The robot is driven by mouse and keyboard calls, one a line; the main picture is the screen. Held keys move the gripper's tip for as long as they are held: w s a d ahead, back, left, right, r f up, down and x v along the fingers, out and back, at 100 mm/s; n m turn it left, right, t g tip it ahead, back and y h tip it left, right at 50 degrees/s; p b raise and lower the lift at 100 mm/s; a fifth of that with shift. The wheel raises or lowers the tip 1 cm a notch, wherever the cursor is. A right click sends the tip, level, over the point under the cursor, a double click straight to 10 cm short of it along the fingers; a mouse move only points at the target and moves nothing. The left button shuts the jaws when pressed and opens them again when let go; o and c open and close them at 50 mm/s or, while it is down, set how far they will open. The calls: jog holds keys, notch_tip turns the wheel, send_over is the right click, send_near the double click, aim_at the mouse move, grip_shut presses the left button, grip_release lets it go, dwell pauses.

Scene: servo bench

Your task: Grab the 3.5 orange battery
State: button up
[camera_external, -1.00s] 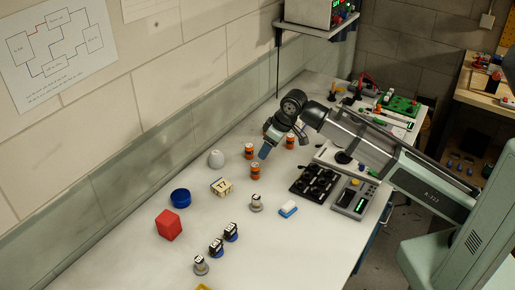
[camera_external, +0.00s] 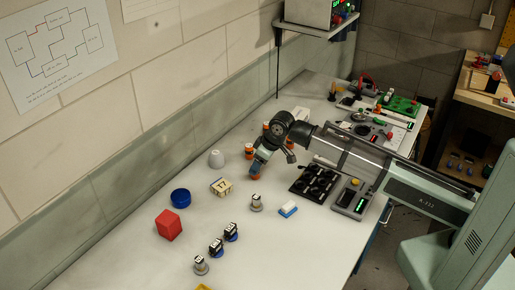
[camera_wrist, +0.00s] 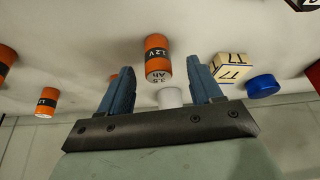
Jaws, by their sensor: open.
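In the wrist view the 3.5 orange battery (camera_wrist: 158,52), with a dark 1.2V band and a pale end reading "3.5 Ah", shows between my fingertips, apart from both. In the external view its lower part (camera_external: 255,177) shows under my gripper (camera_external: 257,168), which hides the rest. My gripper (camera_wrist: 160,66) is open, its two blue fingers spread with nothing held.
Another orange battery (camera_external: 249,150) stands close behind, mostly hidden by the left finger in the wrist view. One more battery (camera_wrist: 47,101) is farther left there.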

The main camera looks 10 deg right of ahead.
jog(key=shift+x, duration=2.3)
jog(key=shift+d, duration=0.1)
jog(key=shift+c, duration=0.2)
jog(key=c, duration=1.1)
